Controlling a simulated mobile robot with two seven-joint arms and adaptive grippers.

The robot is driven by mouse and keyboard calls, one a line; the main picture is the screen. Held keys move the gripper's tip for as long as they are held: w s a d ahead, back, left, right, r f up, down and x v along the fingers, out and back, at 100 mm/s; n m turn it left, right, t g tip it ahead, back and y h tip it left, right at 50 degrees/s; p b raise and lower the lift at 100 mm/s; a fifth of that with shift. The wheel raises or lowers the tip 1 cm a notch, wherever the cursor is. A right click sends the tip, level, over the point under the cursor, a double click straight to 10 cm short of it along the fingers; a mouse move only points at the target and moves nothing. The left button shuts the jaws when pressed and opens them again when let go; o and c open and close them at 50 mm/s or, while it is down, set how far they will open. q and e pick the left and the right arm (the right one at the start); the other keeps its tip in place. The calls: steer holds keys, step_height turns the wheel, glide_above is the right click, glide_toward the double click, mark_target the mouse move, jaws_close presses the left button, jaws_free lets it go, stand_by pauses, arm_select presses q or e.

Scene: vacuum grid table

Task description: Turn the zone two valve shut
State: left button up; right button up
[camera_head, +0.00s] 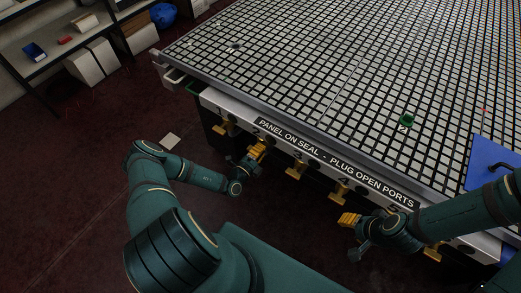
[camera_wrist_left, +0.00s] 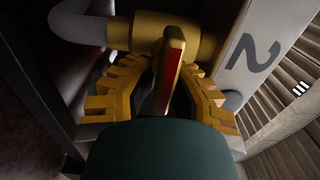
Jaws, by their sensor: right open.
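The zone two valve shows in the left wrist view as a brass body (camera_wrist_left: 203,36) beside a panel marked with a black 2 (camera_wrist_left: 256,52). Its flat handle (camera_wrist_left: 172,75) has a red stripe and stands upright between the fingers of my left gripper (camera_wrist_left: 166,72). The fingertips are close on both sides of the handle; I cannot tell whether they press on it. In the head view my left gripper (camera_head: 257,152) is at the front panel, and it hides most of this valve. My right gripper (camera_head: 348,219) is open and empty, in front of the panel further right.
Other brass valves line the front panel: one to the left (camera_head: 224,127), others to the right (camera_head: 296,171) (camera_head: 338,192). The grid table (camera_head: 330,75) carries a green fitting (camera_head: 407,120) and a blue panel (camera_head: 492,160). A shelf (camera_head: 50,50) stands back left.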

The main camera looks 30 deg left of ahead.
arm_select(q)
steer(key=o, duration=0.4)
steer(key=shift+s, duration=0.1)
steer(key=s+a, duration=0.1)
steer(key=s, duration=1.1)
steer(key=shift+w, duration=0.1)
